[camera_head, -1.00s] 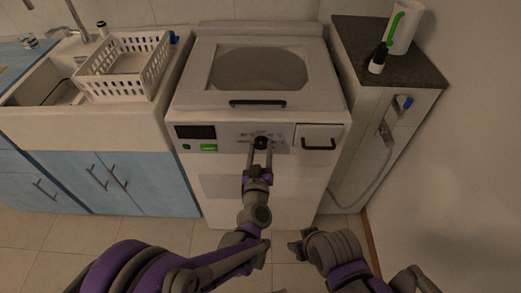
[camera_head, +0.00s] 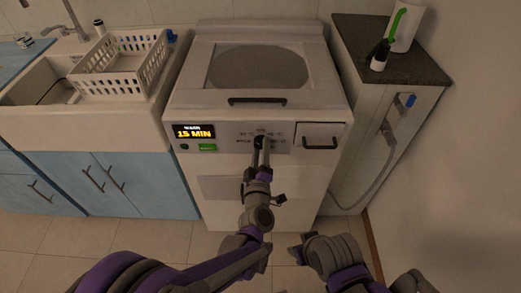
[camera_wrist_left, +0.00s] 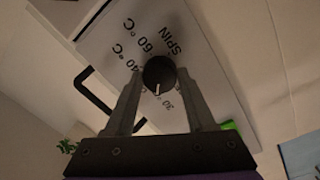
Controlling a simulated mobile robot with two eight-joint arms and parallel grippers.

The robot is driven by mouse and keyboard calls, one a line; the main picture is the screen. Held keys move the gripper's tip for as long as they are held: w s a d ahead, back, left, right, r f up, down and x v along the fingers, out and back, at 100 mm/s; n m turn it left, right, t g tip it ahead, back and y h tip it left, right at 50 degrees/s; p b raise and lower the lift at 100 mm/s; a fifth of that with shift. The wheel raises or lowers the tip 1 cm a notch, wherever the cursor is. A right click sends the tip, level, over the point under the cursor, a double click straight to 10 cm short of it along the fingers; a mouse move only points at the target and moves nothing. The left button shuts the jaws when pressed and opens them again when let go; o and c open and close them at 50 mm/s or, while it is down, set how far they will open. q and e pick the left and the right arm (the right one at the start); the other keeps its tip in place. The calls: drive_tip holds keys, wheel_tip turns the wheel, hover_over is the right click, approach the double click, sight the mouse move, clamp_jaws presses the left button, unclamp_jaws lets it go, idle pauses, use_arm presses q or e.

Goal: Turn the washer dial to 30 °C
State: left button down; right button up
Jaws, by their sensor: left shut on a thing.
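The white washer (camera_head: 262,105) stands in front of me, its black dial (camera_wrist_left: 158,72) in the middle of the control panel. My left gripper (camera_head: 261,146) reaches up to the panel and is shut on the dial, a finger on each side; the fingers also show in the left wrist view (camera_wrist_left: 160,95). There, labels for 30, 40 and 60 °C and SPIN ring the dial. The dial's white mark points down in that view, close to the 30 °C label, which a finger partly hides. The lit display (camera_head: 194,132) reads 15 MIN. My right gripper (camera_head: 297,246) is low, away from the washer.
A green button (camera_head: 207,147) sits below the display, and a drawer with a black handle (camera_head: 320,143) is right of the dial. A lid handle (camera_head: 257,101) is above. A sink with a white basket (camera_head: 120,60) is left; a dark counter (camera_head: 400,66) is right.

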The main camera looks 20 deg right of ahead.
use_arm(q)
drive_tip(key=shift+n, duration=0.5)
drive_tip(key=shift+c, duration=1.2)
unclamp_jaws()
drive_tip(key=v, duration=1)
drive_tip(key=shift+s, duration=0.4)
drive_tip(key=shift+a, duration=0.15)
